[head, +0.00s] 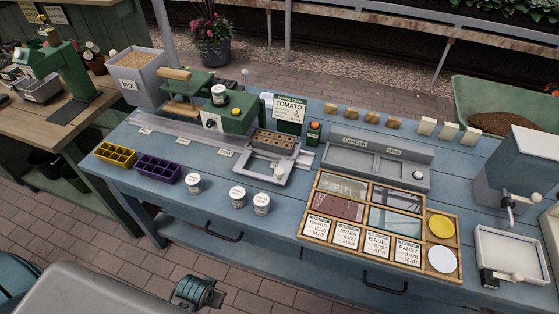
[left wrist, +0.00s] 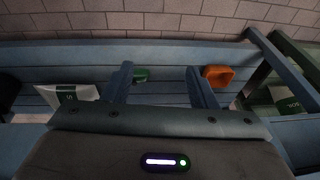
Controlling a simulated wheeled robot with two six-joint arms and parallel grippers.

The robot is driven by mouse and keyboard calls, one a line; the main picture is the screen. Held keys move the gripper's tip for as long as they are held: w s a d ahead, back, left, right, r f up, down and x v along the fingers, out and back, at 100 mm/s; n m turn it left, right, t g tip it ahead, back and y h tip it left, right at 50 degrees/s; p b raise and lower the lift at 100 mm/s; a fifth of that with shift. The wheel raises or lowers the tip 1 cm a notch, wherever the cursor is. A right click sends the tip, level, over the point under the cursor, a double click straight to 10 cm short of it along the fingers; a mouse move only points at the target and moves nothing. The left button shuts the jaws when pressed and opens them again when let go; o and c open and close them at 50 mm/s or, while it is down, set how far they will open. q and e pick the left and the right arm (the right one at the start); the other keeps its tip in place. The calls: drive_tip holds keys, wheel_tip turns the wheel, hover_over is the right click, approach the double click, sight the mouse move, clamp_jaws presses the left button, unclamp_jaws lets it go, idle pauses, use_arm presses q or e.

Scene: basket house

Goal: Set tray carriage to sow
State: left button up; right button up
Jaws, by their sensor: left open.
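The tray carriage (head: 265,172) is a light grey frame with a pale round knob, near the middle of the blue bench. A brown tray with a row of holes (head: 272,143) is at its back. The carriage stands right of the labels I can see, in front of the TOMATO sign (head: 289,108). My left gripper (left wrist: 160,84) is open and empty in the left wrist view, away from the carriage. My right gripper is not in view.
Three white pots (head: 238,197) stand in front of the rail, beside yellow and purple cell trays (head: 157,168). A green machine (head: 228,117) stands behind the rail. A wooden packet tray (head: 381,224) fills the right front. The left wrist view shows an orange container (left wrist: 217,76).

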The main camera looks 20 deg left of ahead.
use_arm(q)
drive_tip(key=w+r+p+v, duration=0.1)
drive_tip(key=w+p+v, duration=0.15)
drive_tip(key=v, duration=1.15)
wheel_tip(320, 180, up, 15)
drive_tip(key=m+g+h+p, duration=0.1)
drive_tip(key=m+g+p, duration=0.15)
drive_tip(key=m, duration=2.45)
hover_over(279, 171)
wheel_tip(279, 171, down, 8)
drive_tip(key=shift+w+f+p, duration=0.1)
drive_tip(key=shift+f+p, duration=0.05)
drive_tip(key=shift+p, duration=0.85)
drive_tip(key=shift+f, duration=0.7)
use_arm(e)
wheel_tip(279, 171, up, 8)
